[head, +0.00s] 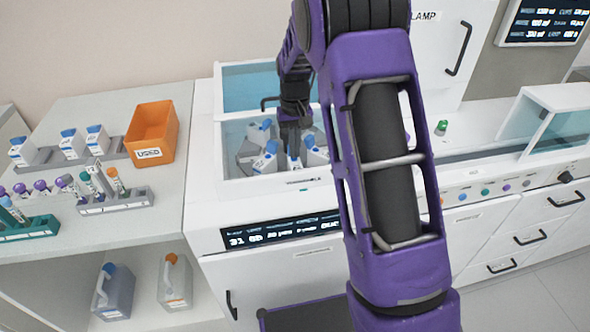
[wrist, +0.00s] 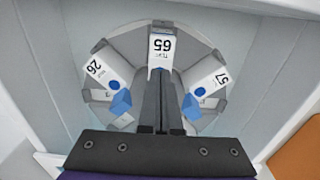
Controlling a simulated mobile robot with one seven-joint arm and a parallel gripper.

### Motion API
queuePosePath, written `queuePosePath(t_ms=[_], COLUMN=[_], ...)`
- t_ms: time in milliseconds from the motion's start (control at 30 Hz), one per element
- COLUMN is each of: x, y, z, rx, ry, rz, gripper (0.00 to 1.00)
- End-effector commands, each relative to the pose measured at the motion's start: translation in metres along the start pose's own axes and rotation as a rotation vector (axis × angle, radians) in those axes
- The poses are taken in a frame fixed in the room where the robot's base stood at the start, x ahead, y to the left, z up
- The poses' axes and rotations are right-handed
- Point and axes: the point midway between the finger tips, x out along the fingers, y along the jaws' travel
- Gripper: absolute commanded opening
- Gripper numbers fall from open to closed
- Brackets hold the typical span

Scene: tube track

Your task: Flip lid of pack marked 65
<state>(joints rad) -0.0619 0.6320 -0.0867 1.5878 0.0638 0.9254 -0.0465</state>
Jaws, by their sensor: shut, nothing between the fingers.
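The pack marked 65 (wrist: 161,46) is at the top middle of the wrist view, white with its number label upside down to neither side and readable. My gripper (wrist: 159,76) is shut and empty, its fingertips at the near end of this pack; contact cannot be told. The fingers hide that end, and its lid is not visible. In the head view my gripper (head: 293,152) reaches down into the open bay among the packs. I cannot tell there which pack is 65.
Pack 26 (wrist: 97,68) and pack 57 (wrist: 213,79), with blue parts, flank the fingers on a grey round carrier. The bay's walls (head: 222,150) surround them closely. An orange used bin (head: 152,133) and more packs (head: 72,143) stand on the left bench.

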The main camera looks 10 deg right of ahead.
Motion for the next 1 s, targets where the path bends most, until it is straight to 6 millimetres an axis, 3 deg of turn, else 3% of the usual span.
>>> queuePosePath(t_ms=[267, 1000], x=[-0.005, -0.063], y=[0.0, 0.0], z=[-0.006, -0.006], rx=[0.0, 0.0], ry=[0.002, 0.003], rz=[0.0, -0.001], gripper=[0.0, 0.0])
